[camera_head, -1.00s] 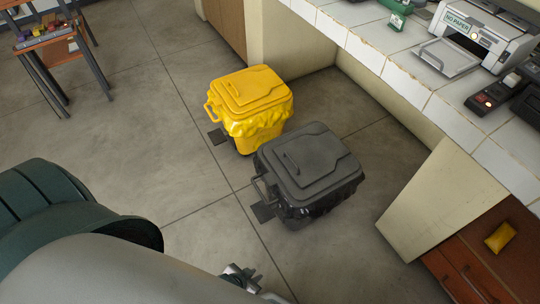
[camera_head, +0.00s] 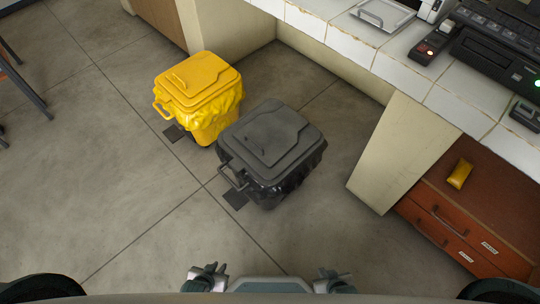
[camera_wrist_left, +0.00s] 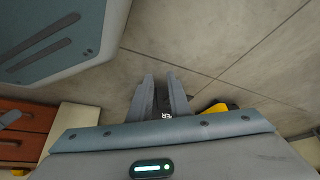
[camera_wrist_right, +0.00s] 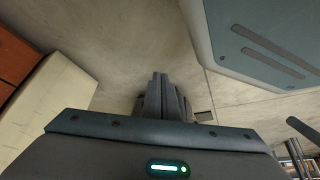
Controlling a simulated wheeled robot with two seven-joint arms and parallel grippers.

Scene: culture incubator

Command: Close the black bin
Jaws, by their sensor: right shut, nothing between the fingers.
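The black bin (camera_head: 270,150) stands on the floor at the centre of the head view. Its dark grey lid lies flat over the top, with a black liner showing below it. A handle and a dark pedal (camera_head: 235,199) are at its front left. My left gripper (camera_head: 206,277) is at the bottom of the head view, apart from the bin. In the left wrist view its fingers (camera_wrist_left: 162,98) are spread, with a gap between them. My right gripper (camera_head: 333,281) is to its right, also apart from the bin. Its fingers (camera_wrist_right: 157,97) are together and hide most of what lies beyond.
A yellow bin (camera_head: 200,95) with its lid down stands just behind and left of the black bin. A white tiled counter (camera_head: 440,100) and a cream panel (camera_head: 385,150) are on the right, above wooden drawers (camera_head: 440,235). The floor in front of the bins is clear.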

